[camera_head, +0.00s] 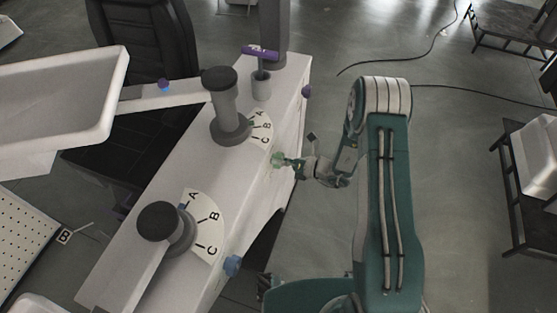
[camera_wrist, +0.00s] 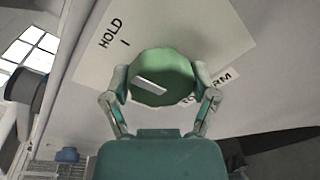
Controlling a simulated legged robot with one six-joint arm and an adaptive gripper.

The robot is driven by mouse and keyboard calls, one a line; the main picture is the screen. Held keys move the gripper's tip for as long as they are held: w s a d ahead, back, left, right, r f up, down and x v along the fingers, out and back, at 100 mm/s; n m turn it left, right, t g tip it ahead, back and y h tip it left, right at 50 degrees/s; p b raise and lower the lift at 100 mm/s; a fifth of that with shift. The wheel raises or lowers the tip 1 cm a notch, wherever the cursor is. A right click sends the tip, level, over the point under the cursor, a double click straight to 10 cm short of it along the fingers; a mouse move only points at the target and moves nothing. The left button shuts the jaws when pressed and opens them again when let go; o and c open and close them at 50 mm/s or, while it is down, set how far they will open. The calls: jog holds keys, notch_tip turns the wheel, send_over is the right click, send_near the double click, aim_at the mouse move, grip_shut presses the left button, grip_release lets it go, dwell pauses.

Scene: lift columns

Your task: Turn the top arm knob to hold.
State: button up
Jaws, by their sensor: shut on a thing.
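The green knob (camera_wrist: 160,76) sits on a white label plate (camera_wrist: 185,25) in the wrist view, with a pale slot mark pointing to upper left and right-down. The word HOLD is printed on the plate at upper left of the knob; other lettering ending in RM is at its lower right, partly hidden. My gripper (camera_wrist: 160,84) is shut on the knob, one finger on each side. In the head view the knob (camera_head: 278,159) is on the side of the white cabinet (camera_head: 240,190), with my gripper (camera_head: 286,161) at it.
Two grey column knobs stand on the cabinet top, with A-B-C dials (camera_head: 262,128) and (camera_head: 207,225). A blue knob (camera_head: 232,265) and a purple knob (camera_head: 307,91) are on the same side. A white tray (camera_head: 60,95) reaches out at left.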

jog(key=o, duration=1)
jog(key=shift+w, duration=0.2)
jog(key=shift+s+d, duration=0.1)
jog(key=shift+d, duration=0.05)
jog(key=v, duration=1.1)
jog(key=shift+d, duration=0.35)
jog(key=shift+s, duration=0.1)
